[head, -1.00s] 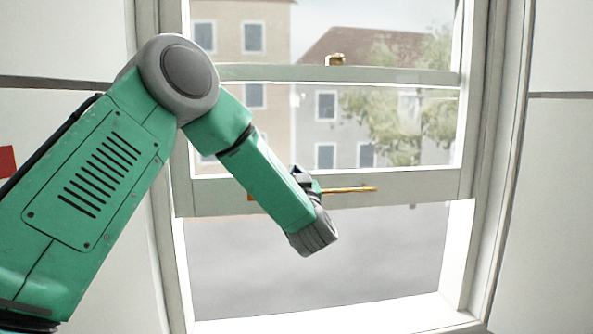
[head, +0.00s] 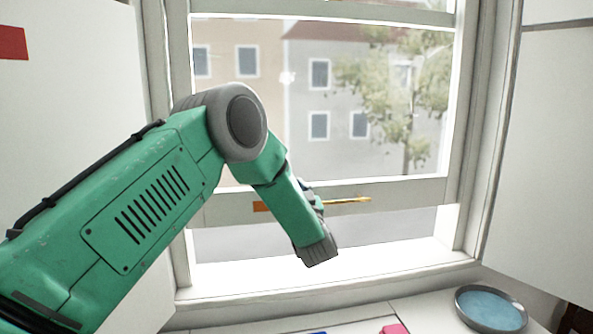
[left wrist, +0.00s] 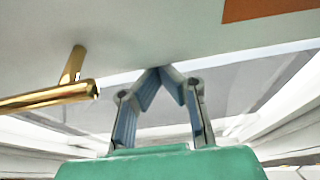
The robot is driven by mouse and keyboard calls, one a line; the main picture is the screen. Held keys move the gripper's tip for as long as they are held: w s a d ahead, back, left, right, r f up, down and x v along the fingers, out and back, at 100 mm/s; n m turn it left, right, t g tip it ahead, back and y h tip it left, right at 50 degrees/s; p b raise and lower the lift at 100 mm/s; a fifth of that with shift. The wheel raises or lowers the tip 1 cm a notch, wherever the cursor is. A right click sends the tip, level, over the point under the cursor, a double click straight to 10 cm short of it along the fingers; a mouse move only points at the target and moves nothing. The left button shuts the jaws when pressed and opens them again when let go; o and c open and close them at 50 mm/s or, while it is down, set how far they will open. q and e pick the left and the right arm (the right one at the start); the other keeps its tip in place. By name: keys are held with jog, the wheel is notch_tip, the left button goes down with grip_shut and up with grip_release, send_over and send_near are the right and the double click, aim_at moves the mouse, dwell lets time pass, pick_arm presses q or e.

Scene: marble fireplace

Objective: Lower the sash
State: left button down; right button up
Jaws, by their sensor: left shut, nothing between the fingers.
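The window sash (head: 410,192) is a white frame with glass, partly raised, with a narrow gap between its bottom rail and the sill (head: 330,277). A brass handle (head: 352,200) sticks out from the bottom rail, with an orange patch (head: 262,207) left of it. My left gripper (head: 312,195) is mostly hidden behind my wrist in the head view, at the rail beside the handle. In the left wrist view its fingertips (left wrist: 160,72) meet, empty, against or very near the rail's lower edge, right of the handle (left wrist: 45,97). Contact is unclear. My right gripper is out of view.
A round dish with a blue inside (head: 490,308) stands at the lower right below the sill. A pink item (head: 394,329) shows at the bottom edge. White panels flank the window on both sides.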

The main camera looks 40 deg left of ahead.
pick_arm(q)
notch_tip(320, 180, down, 12)
jog(key=b, duration=0.5)
jog(key=shift+a+f, duration=0.15)
